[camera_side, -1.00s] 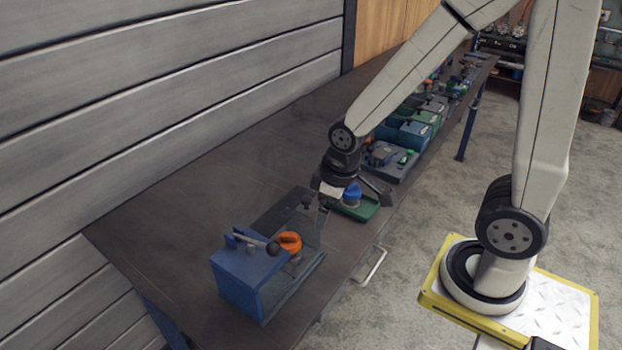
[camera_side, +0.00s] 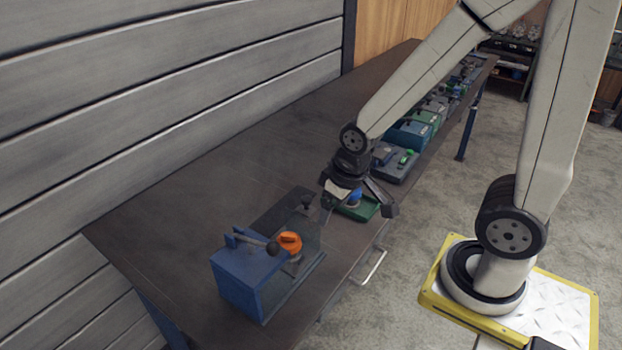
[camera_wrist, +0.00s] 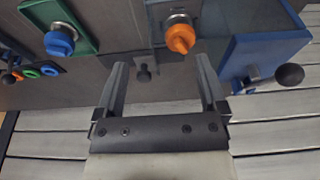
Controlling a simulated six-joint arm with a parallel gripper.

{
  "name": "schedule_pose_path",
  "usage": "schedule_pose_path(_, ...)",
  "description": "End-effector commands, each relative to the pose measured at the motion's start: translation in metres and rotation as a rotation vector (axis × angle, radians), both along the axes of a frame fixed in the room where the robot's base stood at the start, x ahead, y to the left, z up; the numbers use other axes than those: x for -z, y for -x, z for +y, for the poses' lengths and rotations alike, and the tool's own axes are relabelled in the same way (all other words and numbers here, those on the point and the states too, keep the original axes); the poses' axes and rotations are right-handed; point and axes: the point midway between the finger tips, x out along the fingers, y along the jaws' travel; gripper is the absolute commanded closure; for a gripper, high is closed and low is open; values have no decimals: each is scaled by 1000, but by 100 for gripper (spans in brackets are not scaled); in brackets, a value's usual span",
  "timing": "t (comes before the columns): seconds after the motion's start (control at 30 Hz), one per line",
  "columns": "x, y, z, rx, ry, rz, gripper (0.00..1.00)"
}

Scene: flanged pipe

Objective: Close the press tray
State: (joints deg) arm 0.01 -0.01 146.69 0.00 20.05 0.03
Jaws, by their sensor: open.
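The blue press (camera_side: 245,283) stands at the near end of the bench with its lever and dark ball (camera_side: 272,248) on top. Its clear tray (camera_side: 312,262) sticks out from the blue body, with an orange-topped part (camera_side: 289,242) in it. A small dark knob (camera_side: 306,202) stands at the tray's outer end. My gripper (camera_side: 358,212) is open and empty, right of the tray. In the wrist view, the knob (camera_wrist: 143,73) shows between the fingers of my gripper (camera_wrist: 160,75), nearer the left one. I cannot tell its depth from them.
A green tray (camera_side: 372,209) with a blue-topped part (camera_side: 354,197) lies below my gripper. Grey, blue and green fixtures (camera_side: 408,135) line the bench beyond. The grey plank wall (camera_side: 160,100) runs behind. The bench's left part (camera_side: 180,205) is clear.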

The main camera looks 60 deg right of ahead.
Motion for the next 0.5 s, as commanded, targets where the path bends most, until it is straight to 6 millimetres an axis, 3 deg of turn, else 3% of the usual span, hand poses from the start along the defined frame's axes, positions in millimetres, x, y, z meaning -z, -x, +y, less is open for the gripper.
schedule_pose_path(0.03,0,0,0,4,-1,1,29)
schedule_pose_path(0.2,1,-3,-7,76,-20,28,83)
schedule_pose_path(0.27,1,-5,-13,134,-37,51,100)
schedule_pose_path(0.5,3,-16,-48,529,-170,201,100)
